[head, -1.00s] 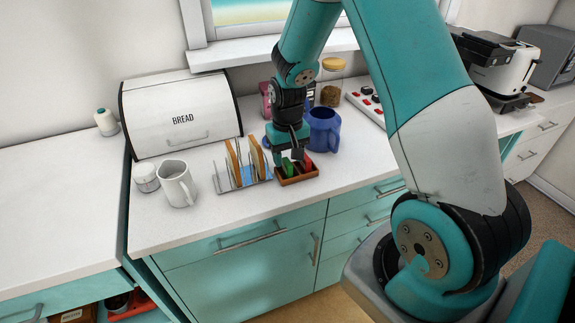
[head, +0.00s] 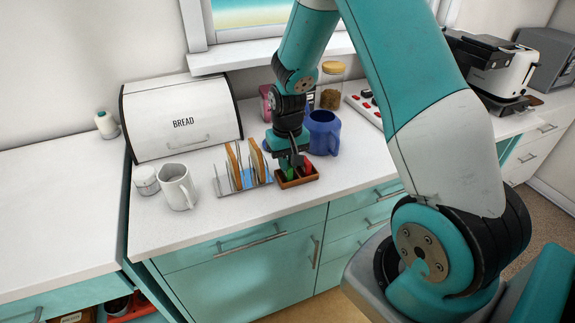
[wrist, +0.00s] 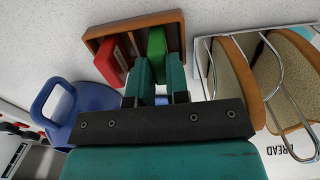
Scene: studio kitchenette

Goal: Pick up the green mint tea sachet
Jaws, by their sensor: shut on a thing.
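The green mint tea sachet (wrist: 157,42) stands in a small brown wooden box (wrist: 133,20), beside a red sachet (wrist: 112,62). In the head view the green sachet (head: 290,174) shows just below my gripper (head: 290,166), and the red sachet (head: 305,167) is to its right in the box (head: 297,182). In the wrist view my gripper (wrist: 158,72) has its teal fingers on either side of the green sachet's near end, shut on it. The part of the sachet between the fingers is partly hidden.
A toast rack (head: 240,182) with bread slices stands close to the left of the box. A blue pitcher (head: 323,132) is close behind it on the right. A white jug (head: 177,187) and bread bin (head: 180,115) are further left. The counter front is clear.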

